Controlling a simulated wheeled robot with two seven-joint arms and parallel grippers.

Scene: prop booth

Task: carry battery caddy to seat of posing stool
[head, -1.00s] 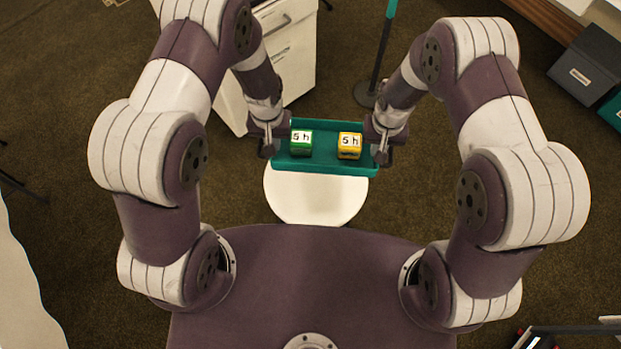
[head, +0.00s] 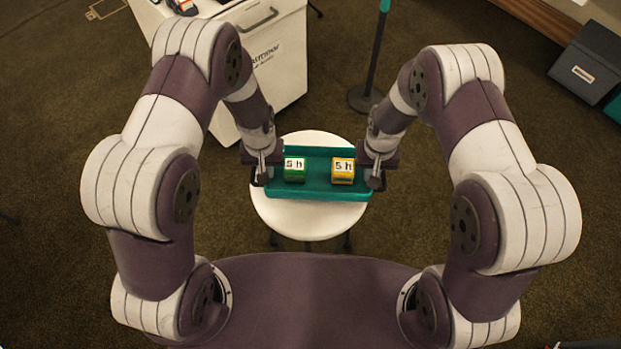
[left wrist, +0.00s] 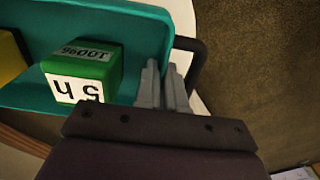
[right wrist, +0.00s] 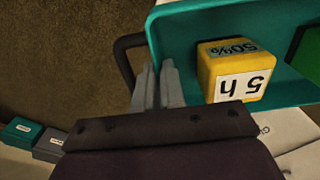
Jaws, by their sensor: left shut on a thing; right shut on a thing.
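The battery caddy is a teal tray (head: 318,191) with a dark handle at each end. It holds a green battery block (head: 294,174) and a yellow one (head: 342,175). My left gripper (head: 263,172) is shut on the left-end handle, seen in the left wrist view (left wrist: 200,62). My right gripper (head: 375,173) is shut on the right-end handle, seen in the right wrist view (right wrist: 122,52). The caddy looks level, over the middle of the posing stool's round white seat (head: 305,222). I cannot tell whether it touches the seat.
A white cabinet (head: 272,62) with a drawer handle stands behind my left forearm. A teal pole on a dark round base (head: 364,97) stands behind the stool, to the right. A dark grey box (head: 588,70) is at far right. Brown carpet around the stool is clear.

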